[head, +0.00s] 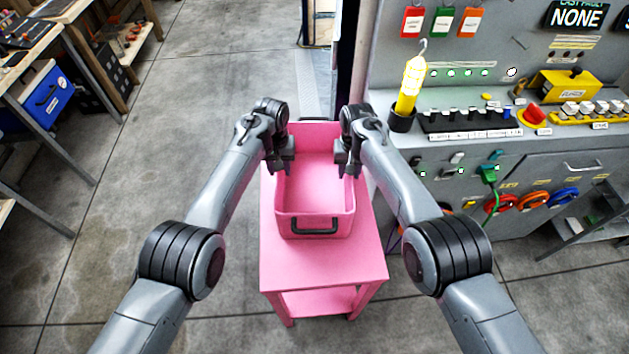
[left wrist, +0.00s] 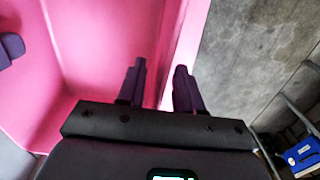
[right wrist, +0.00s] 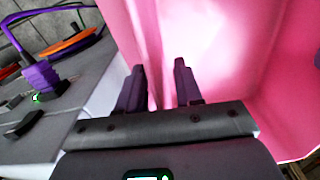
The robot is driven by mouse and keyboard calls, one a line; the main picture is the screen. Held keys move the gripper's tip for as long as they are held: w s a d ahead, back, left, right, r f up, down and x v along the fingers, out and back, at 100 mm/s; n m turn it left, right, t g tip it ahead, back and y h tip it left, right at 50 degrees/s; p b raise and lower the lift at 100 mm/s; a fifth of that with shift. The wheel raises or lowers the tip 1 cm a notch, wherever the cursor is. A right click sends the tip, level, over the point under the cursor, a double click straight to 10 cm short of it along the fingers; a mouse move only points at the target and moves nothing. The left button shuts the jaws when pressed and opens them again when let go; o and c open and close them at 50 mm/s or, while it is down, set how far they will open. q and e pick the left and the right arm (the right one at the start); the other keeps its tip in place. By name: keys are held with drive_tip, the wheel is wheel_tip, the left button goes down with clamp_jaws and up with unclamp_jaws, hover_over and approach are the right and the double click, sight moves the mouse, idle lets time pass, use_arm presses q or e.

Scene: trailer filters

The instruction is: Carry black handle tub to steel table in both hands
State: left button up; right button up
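The pink tub (head: 315,222) with black handles (head: 314,231) on its ends stands upright on a pink table (head: 320,265). My left gripper (head: 280,165) is at the tub's left side wall. In the left wrist view its two fingers (left wrist: 158,90) are apart, with the wall's rim between them. My right gripper (head: 347,165) is at the right side wall. In the right wrist view its fingers (right wrist: 158,90) are also apart around the rim. The visible floor of the tub looks empty. I cannot make out a steel table for certain.
A grey control panel (head: 480,160) with a yellow lamp (head: 410,84), switches and cables stands close on the right. Workbenches (head: 30,60) and a blue box (head: 46,96) are at the left. Open concrete floor (head: 150,180) lies between them and the pink table.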

use_arm(q)
clamp_jaws()
use_arm(e)
clamp_jaws()
idle(1.3)
